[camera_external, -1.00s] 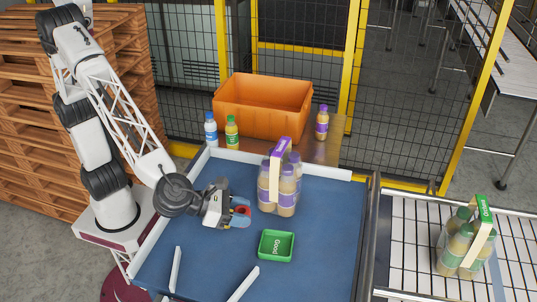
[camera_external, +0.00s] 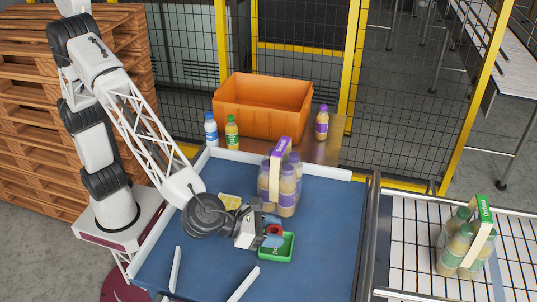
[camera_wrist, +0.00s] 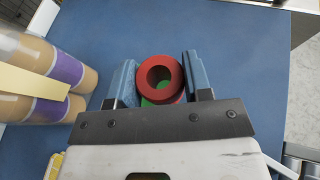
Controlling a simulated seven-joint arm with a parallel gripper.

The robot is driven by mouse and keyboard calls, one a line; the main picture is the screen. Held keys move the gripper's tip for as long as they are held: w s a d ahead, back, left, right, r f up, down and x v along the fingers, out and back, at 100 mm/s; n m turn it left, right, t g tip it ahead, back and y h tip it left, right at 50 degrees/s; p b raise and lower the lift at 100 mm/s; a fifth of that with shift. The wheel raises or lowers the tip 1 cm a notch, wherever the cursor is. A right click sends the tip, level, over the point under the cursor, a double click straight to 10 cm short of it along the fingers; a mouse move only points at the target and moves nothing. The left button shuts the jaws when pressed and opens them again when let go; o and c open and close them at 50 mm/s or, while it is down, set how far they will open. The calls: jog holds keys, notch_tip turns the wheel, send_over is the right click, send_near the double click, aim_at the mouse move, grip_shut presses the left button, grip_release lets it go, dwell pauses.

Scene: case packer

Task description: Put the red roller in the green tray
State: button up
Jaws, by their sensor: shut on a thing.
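The red roller (camera_external: 275,230) is a thick ring. My gripper (camera_external: 273,236) is shut on it, and in the wrist view the roller (camera_wrist: 160,97) sits between the two blue fingers (camera_wrist: 160,80). The green tray (camera_external: 291,249) lies on the blue table, and my gripper and the roller are over its upper left part. Through and below the ring's hole, green of the tray (camera_wrist: 147,102) shows in the wrist view. Most of the tray is hidden there by the roller and gripper. I cannot tell the roller's exact height above the tray.
A pack of purple-labelled bottles (camera_external: 286,190) stands close behind my gripper. A yellow item (camera_external: 229,201) lies by my wrist. White rails (camera_external: 243,284) stand at the table's front. An orange crate (camera_external: 262,106) is at the back. The table right of the tray is clear.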

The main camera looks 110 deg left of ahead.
jog(key=shift+f, duration=1.75)
jog(key=shift+f, duration=0.25)
jog(key=o, duration=0.9)
jog(key=shift+r, duration=0.15)
jog(key=shift+s+d+r, duration=0.15)
jog(key=shift+s+r, duration=0.15)
jog(key=shift+s, duration=0.15)
jog(key=v, duration=1.1)
jog(key=shift+r, duration=0.1)
